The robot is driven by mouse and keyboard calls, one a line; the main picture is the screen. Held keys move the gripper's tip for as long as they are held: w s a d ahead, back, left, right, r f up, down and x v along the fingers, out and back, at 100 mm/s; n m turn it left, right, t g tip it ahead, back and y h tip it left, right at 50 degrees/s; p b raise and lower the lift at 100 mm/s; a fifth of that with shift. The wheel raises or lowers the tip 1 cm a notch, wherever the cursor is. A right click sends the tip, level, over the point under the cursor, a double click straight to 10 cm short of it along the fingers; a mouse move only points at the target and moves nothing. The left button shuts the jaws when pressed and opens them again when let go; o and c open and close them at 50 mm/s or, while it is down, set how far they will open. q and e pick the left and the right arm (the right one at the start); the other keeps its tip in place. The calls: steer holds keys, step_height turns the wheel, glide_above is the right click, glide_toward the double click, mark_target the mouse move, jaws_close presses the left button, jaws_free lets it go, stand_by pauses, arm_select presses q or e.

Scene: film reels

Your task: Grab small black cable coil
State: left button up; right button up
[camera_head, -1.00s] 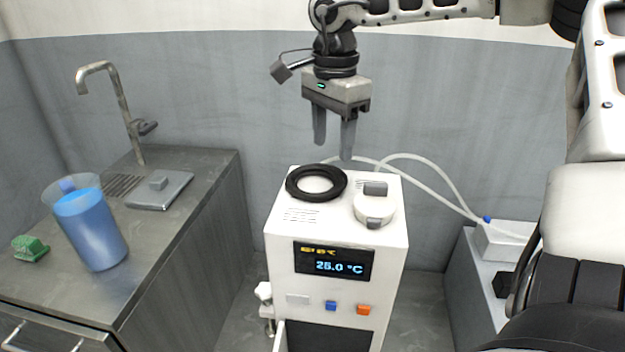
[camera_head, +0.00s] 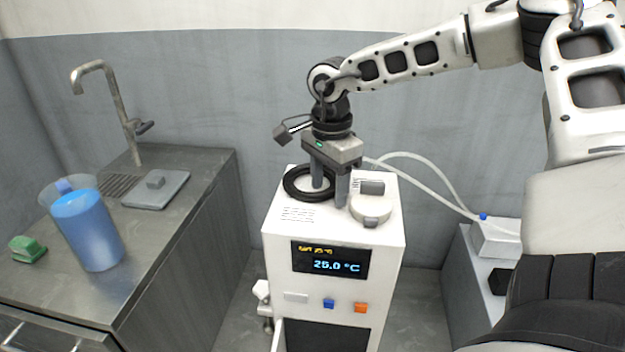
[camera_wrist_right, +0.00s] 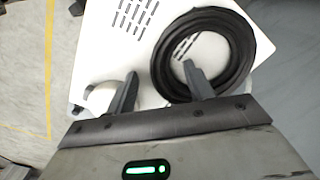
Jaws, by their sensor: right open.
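The black cable coil (camera_head: 297,190) lies flat on top of a white machine (camera_head: 278,222), at its back left. It shows as a thick black ring in the right wrist view (camera_wrist_right: 246,50). My right gripper (camera_head: 329,197) is open and points down at the coil. One finger stands over the coil's inner opening, and the other is outside the ring, so the coil's near side lies between them. I cannot tell how deep the fingertips are. The gripper hides part of the coil's right side. My left gripper is not in view.
A round white lid with a grey handle (camera_head: 370,208) sits on the machine, close right of the gripper. White hoses (camera_head: 425,172) run behind it to a white box (camera_head: 497,238). At left, a steel counter (camera_head: 165,230) holds a blue pitcher (camera_head: 88,230) and green sponge (camera_head: 27,249).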

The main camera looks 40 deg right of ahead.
jaws_close()
steer(key=shift+r, duration=0.1)
